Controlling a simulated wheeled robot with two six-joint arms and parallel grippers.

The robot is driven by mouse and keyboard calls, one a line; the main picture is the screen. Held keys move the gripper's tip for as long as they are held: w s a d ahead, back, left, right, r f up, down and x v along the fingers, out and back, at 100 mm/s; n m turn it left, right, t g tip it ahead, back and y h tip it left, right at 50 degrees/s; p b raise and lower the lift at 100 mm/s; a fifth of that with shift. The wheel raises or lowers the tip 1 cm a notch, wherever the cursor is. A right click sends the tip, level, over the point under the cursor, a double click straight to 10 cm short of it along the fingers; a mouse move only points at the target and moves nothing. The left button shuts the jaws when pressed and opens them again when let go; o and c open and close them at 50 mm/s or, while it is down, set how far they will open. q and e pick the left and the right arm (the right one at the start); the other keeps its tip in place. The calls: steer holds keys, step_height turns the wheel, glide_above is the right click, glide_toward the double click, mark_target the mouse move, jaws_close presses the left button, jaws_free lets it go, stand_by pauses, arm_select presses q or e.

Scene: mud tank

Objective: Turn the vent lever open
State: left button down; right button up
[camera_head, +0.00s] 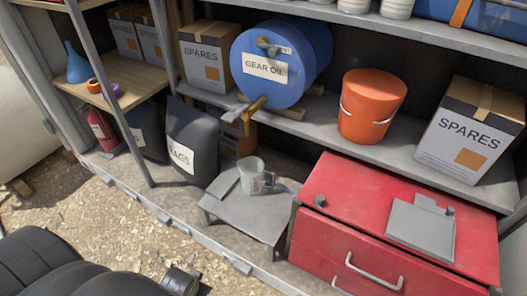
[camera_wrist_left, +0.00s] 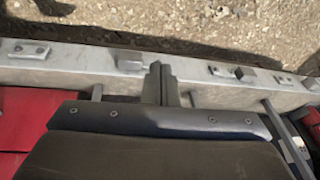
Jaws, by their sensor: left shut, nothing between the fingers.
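The blue gear oil drum (camera_head: 309,42) lies on its side on the shelf, its labelled end facing out. A small grey lever (camera_head: 268,47) sits near the top of that end, above the "GEAR OIL" label; it looks like the vent lever. Whether it is open or closed is too small to tell. A brass tap (camera_head: 253,107) is low on the same end. My left gripper (camera_wrist_left: 160,80) shows in the left wrist view with its fingers together and empty, over a grey metal edge and far from the drum. My right gripper is in neither view.
A clear measuring jug (camera_head: 254,176) stands on a grey step (camera_head: 245,215) below the tap. An orange bucket (camera_head: 370,108) and a spares box (camera_head: 470,135) are right of the drum. A red drawer chest (camera_head: 365,205) stands in front. Another spares box (camera_head: 207,58) flanks the drum's left.

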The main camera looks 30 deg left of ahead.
arm_select(q)
steer(key=w+a+r+t+y+p, duration=0.1)
steer(key=w+r+p, duration=0.15)
steer(key=r, duration=0.65)
steer(key=w+a+r+t+p, duration=0.1)
steer(key=w+r+t, duration=0.15)
steer(key=r, duration=0.55)
steer(key=w+a+r+t+y, duration=0.25)
steer(key=w+r+t, duration=0.55)
steer(key=w+r, duration=0.85)
steer(key=w+d+r+m+t+h, duration=0.3)
steer(key=w+r+m+h, duration=0.2)
steer(key=r, duration=0.4)
steer(key=w+d+r+m+t+h, duration=0.2)
steer(key=w+r+m+t+h, duration=0.2)
steer(key=w+r+h, duration=0.3)
steer(key=shift+w+d+r+m+p, duration=0.5)
steer(key=shift+w+r, duration=0.45)
steer(key=shift+r, duration=0.5)
steer(key=shift+a+t, duration=0.1)
steer(key=shift+t, duration=0.15)
